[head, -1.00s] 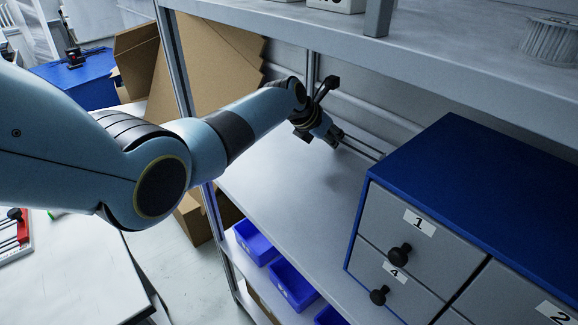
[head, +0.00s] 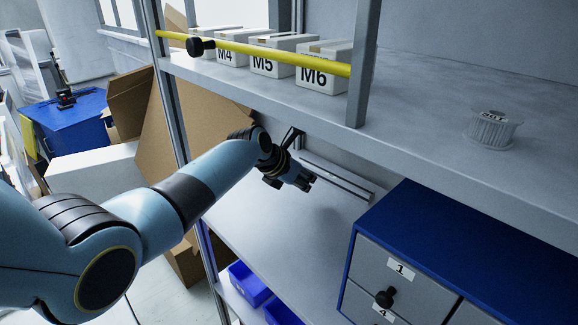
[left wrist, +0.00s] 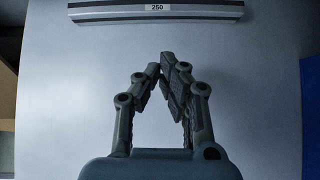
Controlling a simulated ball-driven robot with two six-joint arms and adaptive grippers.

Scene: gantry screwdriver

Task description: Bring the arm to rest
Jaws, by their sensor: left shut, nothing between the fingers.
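My left arm comes in from the left in the head view and reaches into the middle bay of the shelf. My left gripper (head: 306,183) is above the grey middle shelf board (head: 290,232), left of the blue drawer cabinet. In the left wrist view the fingers of my left gripper (left wrist: 164,68) are closed together at the tips with nothing between them. A metal rail labelled 250 (left wrist: 157,10) lies beyond the fingertips, apart from them. It also shows in the head view (head: 338,178), by the back of the shelf. My right gripper is not in view.
The blue cabinet (head: 470,235) with grey numbered drawers stands at the right. Above, the upper shelf (head: 430,150) carries white boxes marked M4, M5 and M6 (head: 322,68) behind a yellow bar (head: 270,50), and a ribbed wheel (head: 492,128). Blue bins (head: 248,283) sit below. A post (head: 172,110) stands beside my arm.

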